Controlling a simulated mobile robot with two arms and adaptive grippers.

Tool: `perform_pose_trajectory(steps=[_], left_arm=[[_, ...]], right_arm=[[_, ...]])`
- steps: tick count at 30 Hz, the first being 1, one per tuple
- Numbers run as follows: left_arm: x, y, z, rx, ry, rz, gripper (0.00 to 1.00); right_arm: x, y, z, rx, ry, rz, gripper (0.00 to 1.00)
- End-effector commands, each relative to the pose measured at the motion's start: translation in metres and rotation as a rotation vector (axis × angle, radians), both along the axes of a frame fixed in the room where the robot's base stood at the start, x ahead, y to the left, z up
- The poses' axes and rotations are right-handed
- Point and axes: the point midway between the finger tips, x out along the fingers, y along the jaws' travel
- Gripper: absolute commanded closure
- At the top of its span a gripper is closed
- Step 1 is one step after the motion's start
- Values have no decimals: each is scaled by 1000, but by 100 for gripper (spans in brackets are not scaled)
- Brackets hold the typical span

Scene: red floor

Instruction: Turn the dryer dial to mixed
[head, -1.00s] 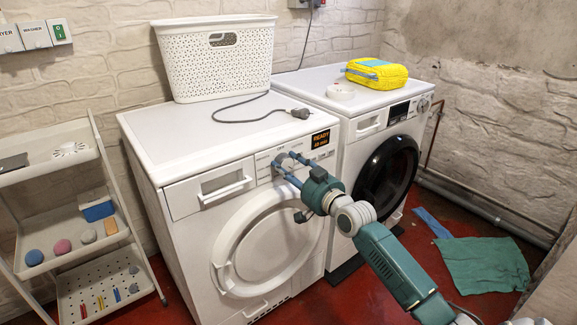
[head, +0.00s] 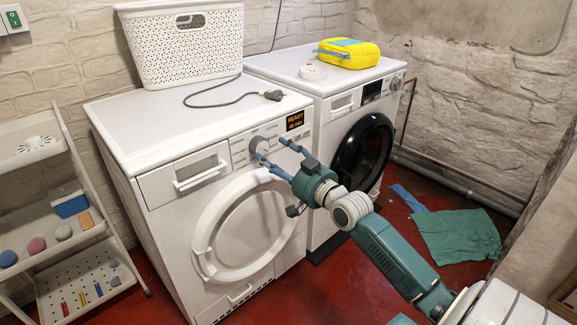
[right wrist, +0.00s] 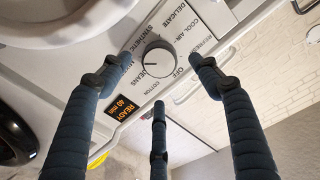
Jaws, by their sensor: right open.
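The dryer (head: 145,125) is the white machine on the left, with a round door and a lit READY panel (head: 295,120). Its round grey dial (head: 258,144) is on the front panel and also shows in the right wrist view (right wrist: 155,60). A dark mark on the dial points left, toward the side between SYNTHETIC and JEANS; a finger covers labels there, and I cannot read "mixed". My right gripper (head: 272,150) is open in front of the dial. In the right wrist view its fingers (right wrist: 159,75) are spread around the dial, apart from it. My left gripper is not in view.
A second machine (head: 340,105) with a black door stands right. A shelf cart (head: 60,225) is left. A green cloth (head: 455,238) lies on the red floor.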

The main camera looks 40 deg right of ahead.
Motion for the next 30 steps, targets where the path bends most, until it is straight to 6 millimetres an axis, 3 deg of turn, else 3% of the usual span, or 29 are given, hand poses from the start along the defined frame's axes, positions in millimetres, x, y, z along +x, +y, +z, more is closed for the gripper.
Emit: perform_pose_trajectory(steps=[6,12,30], left_arm=[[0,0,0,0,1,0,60],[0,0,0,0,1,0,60],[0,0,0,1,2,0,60]], right_arm=[[-40,0,0,-1,2,1,37],[-59,-1,1,-1,-1,0,37],[-63,-1,2,-1,-2,-1,37]])
